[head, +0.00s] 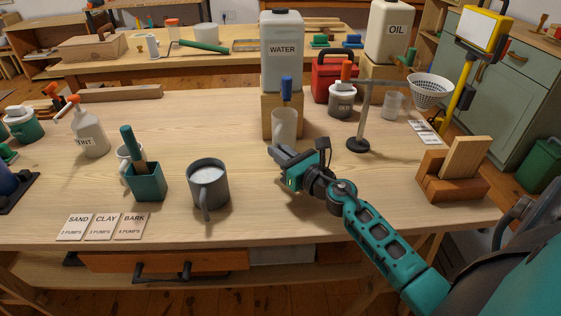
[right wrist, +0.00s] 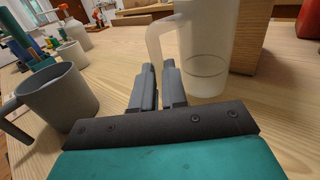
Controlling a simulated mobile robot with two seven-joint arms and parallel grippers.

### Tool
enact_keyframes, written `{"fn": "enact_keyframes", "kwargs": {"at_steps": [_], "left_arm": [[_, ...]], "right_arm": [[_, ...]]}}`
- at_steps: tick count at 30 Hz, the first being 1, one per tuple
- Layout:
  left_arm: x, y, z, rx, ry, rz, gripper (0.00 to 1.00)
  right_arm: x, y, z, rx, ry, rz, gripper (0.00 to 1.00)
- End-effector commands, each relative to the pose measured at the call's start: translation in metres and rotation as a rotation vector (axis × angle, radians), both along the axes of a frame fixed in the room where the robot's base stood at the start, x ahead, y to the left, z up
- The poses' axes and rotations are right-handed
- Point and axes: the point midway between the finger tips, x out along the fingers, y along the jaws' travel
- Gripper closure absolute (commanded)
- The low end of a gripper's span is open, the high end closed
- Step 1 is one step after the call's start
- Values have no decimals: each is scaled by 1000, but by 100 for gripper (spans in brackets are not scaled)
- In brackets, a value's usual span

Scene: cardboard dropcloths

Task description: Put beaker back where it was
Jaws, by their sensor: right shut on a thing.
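A translucent beaker (head: 285,124) with a side handle stands upright under the blue tap of the water container (head: 283,56). My right gripper (head: 276,151) is shut on the beaker's handle, in front of the wooden block. In the right wrist view the two fingers (right wrist: 159,80) are close together at the lower end of the handle (right wrist: 157,45), and the beaker body (right wrist: 207,55) rises to their right. I cannot tell whether its base touches the table. My left gripper is not in view.
A grey mug (head: 208,186) with white contents, a green holder (head: 146,183) and labelled cards (head: 102,227) are to the left. A metal stand (head: 358,144), a strainer (head: 430,91), a small clear cup (head: 393,103) and wooden blocks (head: 452,172) are to the right.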

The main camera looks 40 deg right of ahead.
Motion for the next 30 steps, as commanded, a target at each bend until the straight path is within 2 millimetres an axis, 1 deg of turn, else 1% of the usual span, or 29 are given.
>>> {"fn": "enact_keyframes", "kwargs": {"at_steps": [1,3,6,9,12,17,18,24,25,30], "left_arm": [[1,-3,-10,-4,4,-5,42],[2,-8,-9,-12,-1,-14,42],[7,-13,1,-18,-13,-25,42],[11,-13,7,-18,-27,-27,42],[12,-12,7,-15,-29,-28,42],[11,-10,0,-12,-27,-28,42],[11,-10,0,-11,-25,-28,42],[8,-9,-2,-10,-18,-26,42],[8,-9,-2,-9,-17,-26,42],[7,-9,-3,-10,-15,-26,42]], "right_arm": [[0,0,-16,4,0,-2,100],[0,0,-23,3,0,-2,100],[0,0,-24,1,-1,-1,100],[0,0,-22,0,0,0,100],[0,0,-22,0,0,0,100],[-1,0,-28,-1,0,0,100],[-1,0,-26,-1,0,0,84],[-1,0,-26,0,0,0,65],[-1,0,-26,0,0,0,62],[-1,0,-26,0,1,0,62]]}}
